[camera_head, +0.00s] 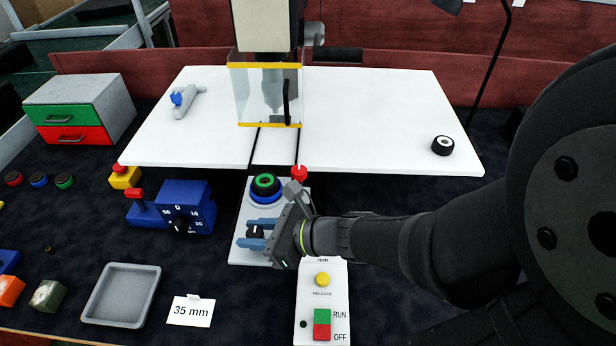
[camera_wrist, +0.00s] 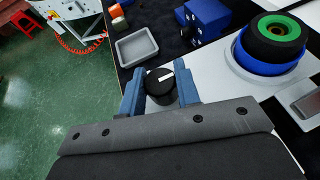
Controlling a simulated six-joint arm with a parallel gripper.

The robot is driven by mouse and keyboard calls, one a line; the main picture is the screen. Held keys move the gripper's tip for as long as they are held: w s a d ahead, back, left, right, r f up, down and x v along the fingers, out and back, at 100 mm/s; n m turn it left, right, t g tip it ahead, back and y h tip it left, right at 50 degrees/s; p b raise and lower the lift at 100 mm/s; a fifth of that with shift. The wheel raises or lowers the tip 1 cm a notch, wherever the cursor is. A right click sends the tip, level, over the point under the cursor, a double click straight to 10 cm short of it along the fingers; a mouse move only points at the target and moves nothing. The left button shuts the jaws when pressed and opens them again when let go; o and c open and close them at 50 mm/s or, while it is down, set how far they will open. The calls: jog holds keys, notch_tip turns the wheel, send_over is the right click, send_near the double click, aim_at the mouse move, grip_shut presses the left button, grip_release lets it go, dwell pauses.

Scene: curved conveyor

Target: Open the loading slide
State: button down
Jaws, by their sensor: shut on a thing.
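The loading slide is a light grey plate (camera_head: 240,256) in front of the white table. It carries a blue ring seat holding a black wheel with a green hub (camera_head: 265,184), which also shows in the wrist view (camera_wrist: 277,32). A black knob (camera_head: 255,232) with a white mark stands on the near part of the plate. My gripper (camera_head: 247,232) has its two blue fingers on either side of this knob and is shut on it. The wrist view shows the knob (camera_wrist: 161,86) between the fingers.
A clear guard (camera_head: 255,95) with yellow edges stands behind the slide on the white table (camera_head: 370,120). A blue dial box (camera_head: 190,208) is to the left, a RUN/OFF panel (camera_head: 311,290) in front. A grey tray (camera_head: 98,321) and a 35 mm card (camera_head: 190,311) lie front left.

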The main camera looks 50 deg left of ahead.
jog(key=c, duration=1.1)
grip_release()
jog(key=shift+o, duration=0.2)
jog(key=v, duration=1.2)
jog(key=shift+f, duration=0.1)
jog(key=shift+x, duration=5.7)
